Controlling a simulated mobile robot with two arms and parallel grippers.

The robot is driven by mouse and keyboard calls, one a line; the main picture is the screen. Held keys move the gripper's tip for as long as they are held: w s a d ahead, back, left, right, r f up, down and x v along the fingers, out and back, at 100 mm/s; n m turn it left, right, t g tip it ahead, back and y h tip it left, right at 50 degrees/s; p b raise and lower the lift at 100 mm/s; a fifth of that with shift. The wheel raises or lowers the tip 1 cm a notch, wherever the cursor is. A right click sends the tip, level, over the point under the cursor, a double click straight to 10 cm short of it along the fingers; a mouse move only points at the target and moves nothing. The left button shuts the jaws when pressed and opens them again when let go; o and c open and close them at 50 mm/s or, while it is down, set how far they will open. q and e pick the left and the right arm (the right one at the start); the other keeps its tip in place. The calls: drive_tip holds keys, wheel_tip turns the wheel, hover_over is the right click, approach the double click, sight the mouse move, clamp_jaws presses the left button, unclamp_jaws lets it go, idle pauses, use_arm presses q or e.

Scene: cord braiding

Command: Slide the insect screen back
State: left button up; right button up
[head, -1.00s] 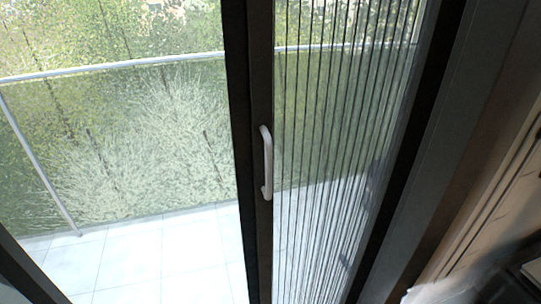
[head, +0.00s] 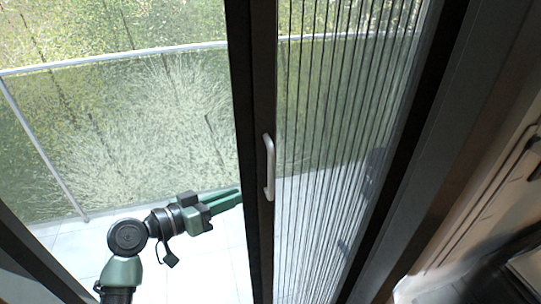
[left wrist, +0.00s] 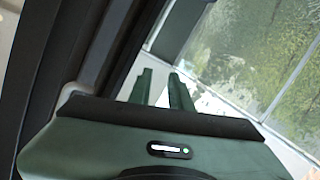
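The insect screen (head: 325,150) is a pleated mesh with dark vertical lines, spread to the right of a dark upright bar (head: 256,230). A white handle (head: 269,168) sits upright on that bar. My left gripper (head: 238,193) is left of the bar, slightly lower in the picture than the handle. Its green fingers point right, and their tips show close to the bar's left edge; I cannot tell if they touch it. In the left wrist view my left gripper (left wrist: 160,72) has its two fingers apart with nothing between them. My right gripper is not in view.
Left of the bar is a clear opening onto a pale tiled balcony (head: 165,245). A metal railing (head: 120,59) and greenery lie beyond. A dark door frame (head: 440,150) stands to the right of the screen.

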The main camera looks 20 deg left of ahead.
sight(271, 195)
use_arm(q)
drive_tip(key=s+d+r+m+h, duration=0.2)
drive_tip(key=s+r+m, duration=0.15)
drive_tip(key=r, duration=0.35)
drive_tip(key=s+d+r+m+h, duration=0.2)
drive_tip(key=s+d+r+m, duration=0.1)
drive_tip(key=s+r, duration=0.3)
drive_tip(key=shift+g, duration=0.3)
drive_tip(key=b+x, duration=0.2)
drive_tip(key=x, duration=0.1)
drive_tip(key=r+b+x, duration=0.1)
drive_tip(key=x, duration=0.2)
drive_tip(key=shift+w+a+b, duration=0.2)
drive_tip(key=shift+a+b, duration=0.05)
drive_tip(key=shift+b, duration=0.15)
drive_tip(key=shift+w+d+r+p, duration=0.3)
drive_tip(key=shift+w+d+p, duration=0.5)
drive_tip(key=shift+w+d, duration=0.1)
drive_tip(key=shift+a, duration=0.1)
clamp_jaws()
